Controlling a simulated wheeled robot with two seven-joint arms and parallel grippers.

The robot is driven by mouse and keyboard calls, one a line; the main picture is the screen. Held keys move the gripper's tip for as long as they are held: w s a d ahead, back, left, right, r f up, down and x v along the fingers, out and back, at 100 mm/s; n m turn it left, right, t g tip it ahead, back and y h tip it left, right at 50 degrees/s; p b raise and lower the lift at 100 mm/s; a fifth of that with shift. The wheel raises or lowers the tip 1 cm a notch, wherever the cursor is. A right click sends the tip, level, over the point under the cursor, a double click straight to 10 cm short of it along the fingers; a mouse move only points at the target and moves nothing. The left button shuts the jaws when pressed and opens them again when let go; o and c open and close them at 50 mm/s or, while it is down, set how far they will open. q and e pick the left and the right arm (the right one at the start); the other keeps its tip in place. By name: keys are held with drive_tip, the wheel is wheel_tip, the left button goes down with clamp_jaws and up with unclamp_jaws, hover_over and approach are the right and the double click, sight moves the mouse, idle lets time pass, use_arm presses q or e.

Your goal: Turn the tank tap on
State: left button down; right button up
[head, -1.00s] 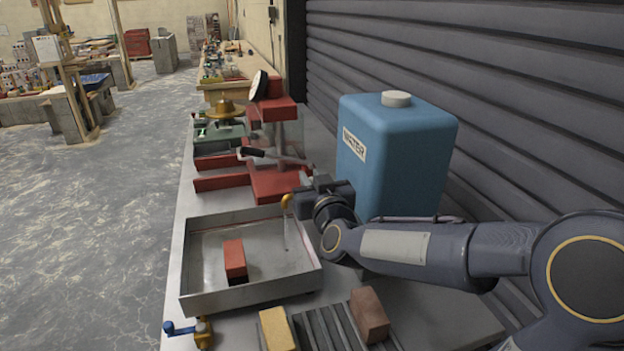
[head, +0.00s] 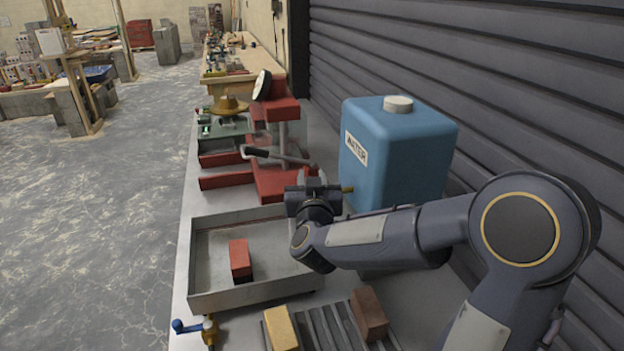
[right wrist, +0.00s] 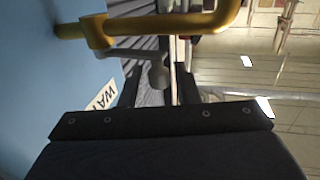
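The blue water tank (head: 400,150) stands at the right against the shutter. The brass tap (head: 347,189) shows in the head view only as a short stub at the tank's front; my gripper hides the rest. In the right wrist view the yellow tap pipe (right wrist: 165,24) leaves the tank wall (right wrist: 40,90) and bends at the right. My right gripper (head: 310,185) is at the tap; in its wrist view the two dark fingers (right wrist: 158,90) stand apart. My left gripper is out of view.
A metal tray (head: 255,295) holding a red brick (head: 240,258) lies below the tap. A red stand with a lever (head: 280,155) is behind it. A blue-handled brass valve (head: 208,328) and a rack (head: 325,325) with two bricks are in front.

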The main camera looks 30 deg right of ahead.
drive_tip(key=shift+o, duration=0.6)
drive_tip(key=shift+s+a, duration=0.2)
drive_tip(key=shift+s, duration=0.1)
drive_tip(key=v, duration=0.7)
drive_tip(key=shift+s, duration=0.1)
